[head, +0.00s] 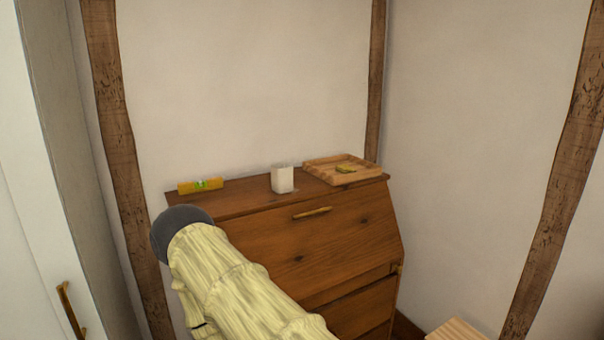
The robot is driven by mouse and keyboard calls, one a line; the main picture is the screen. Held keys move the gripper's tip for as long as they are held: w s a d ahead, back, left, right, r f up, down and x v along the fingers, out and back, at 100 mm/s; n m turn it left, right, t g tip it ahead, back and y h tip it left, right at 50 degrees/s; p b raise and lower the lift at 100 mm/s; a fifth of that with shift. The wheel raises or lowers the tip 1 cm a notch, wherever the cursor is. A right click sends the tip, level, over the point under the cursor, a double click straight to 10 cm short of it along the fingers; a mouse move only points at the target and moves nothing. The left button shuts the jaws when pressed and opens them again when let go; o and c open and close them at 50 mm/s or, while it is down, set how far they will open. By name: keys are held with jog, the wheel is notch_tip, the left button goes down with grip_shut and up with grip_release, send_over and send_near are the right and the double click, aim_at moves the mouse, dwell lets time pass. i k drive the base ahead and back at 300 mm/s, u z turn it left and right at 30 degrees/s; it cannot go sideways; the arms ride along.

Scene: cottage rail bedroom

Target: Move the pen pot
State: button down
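The pen pot (282,179) is a small white, square-sided pot. It stands upright on top of a brown wooden bureau (240,202), near the middle of its top. No pens show above its rim. My arm reaches up from the bottom of the head view, in front of the bureau's left side, and ends in a dark round part. My gripper's fingers do not show, so its opening cannot be seen. Nothing is seen touching the pot.
A yellow spirit level (200,185) lies left of the pot. A wooden tray (322,167) with a small yellow-green item (346,169) sits to the right. Walls close in behind and right. A white cabinet door (30,200) stands at the left.

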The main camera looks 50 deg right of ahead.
aim_at(281, 172)
jog(key=z, duration=0.65)
jog(key=i, duration=0.8)
jog(key=z, duration=0.9)
